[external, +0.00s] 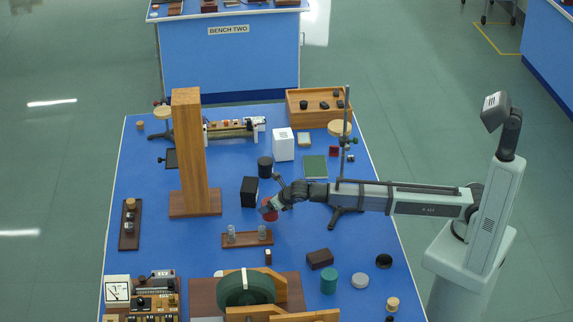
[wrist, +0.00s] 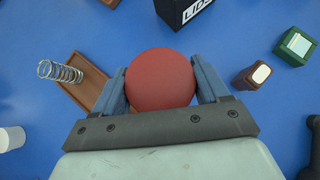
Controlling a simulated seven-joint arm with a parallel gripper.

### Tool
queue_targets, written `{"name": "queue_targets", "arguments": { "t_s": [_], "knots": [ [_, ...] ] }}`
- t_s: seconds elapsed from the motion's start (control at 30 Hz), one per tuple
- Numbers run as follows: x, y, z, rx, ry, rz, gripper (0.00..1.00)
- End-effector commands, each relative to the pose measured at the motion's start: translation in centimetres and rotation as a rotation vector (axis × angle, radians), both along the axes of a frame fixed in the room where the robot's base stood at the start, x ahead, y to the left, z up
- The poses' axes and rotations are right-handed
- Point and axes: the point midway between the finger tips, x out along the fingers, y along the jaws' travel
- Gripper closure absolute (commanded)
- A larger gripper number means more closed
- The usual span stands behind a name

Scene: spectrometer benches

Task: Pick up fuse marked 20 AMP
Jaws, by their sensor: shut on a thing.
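My gripper (external: 268,208) is over the middle of the blue bench, with its jaws shut on a round red object (external: 270,215). In the wrist view the red object (wrist: 160,78) sits between the two blue-grey fingers of my gripper (wrist: 160,72) and looks like a ball. I cannot tell whether it touches the bench. No 20 AMP marking is readable in either view. A small brown block with a cream end (wrist: 251,76) lies apart to the right in the wrist view, without a readable mark, so I cannot tell which thing is the fuse.
A brown tray with springs (external: 247,240) is close by; its spring (wrist: 60,71) shows beside the left finger. A black box (external: 249,190) and a tall wooden post (external: 188,150) stand to the left. A green box (wrist: 295,47) lies at right in the wrist view.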

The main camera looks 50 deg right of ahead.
Motion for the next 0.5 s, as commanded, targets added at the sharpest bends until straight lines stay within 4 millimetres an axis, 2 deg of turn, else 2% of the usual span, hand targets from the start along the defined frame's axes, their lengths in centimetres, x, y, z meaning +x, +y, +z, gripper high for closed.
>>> {"name": "queue_targets", "arguments": {
  "t_s": [0.3, 0.5],
  "knots": [
    [0.0, 0.0, -3.2, 0.0, 0.001, 0.0, 0.6],
    [0.0, 0.0, -3.5, 0.001, -0.001, 0.001, 0.6]
  ]
}}
